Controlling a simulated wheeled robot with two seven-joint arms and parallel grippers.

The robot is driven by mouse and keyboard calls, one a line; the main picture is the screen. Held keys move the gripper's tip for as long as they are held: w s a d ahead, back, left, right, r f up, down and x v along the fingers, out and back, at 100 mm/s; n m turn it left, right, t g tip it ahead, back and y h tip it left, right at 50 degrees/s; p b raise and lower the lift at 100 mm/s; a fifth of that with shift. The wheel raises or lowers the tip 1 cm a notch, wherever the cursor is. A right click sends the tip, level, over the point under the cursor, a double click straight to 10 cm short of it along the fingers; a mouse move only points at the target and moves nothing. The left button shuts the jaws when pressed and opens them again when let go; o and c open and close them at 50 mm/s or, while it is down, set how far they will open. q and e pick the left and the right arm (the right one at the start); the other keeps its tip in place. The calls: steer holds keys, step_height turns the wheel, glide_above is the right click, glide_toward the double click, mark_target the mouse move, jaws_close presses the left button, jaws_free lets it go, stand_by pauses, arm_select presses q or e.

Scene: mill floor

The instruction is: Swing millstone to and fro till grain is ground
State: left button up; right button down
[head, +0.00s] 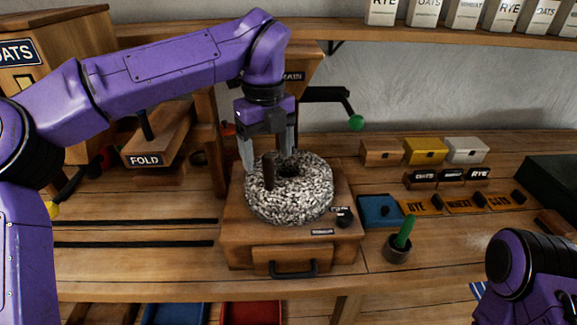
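The millstone (312,197) is a round, speckled grey stone with a dark hole in its middle. It lies on a wooden mill box (237,238) that has a front drawer (285,261). A dark upright handle peg (269,172) stands on the stone's left part. My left gripper (268,160) points down over the back of the stone with its two grey fingers spread apart, near the peg. I see nothing held between them. My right arm shows only at the lower right, and its gripper is out of view. No grain is visible.
A crank with a green knob (356,123) juts out behind the stone. A FOLD block (160,143) stands left. The bench's front left is mostly clear.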

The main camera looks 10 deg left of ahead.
arm_select(q)
steer(key=shift+r, duration=0.1)
step_height(320, 180, up, 9)
steer(key=p, duration=0.7)
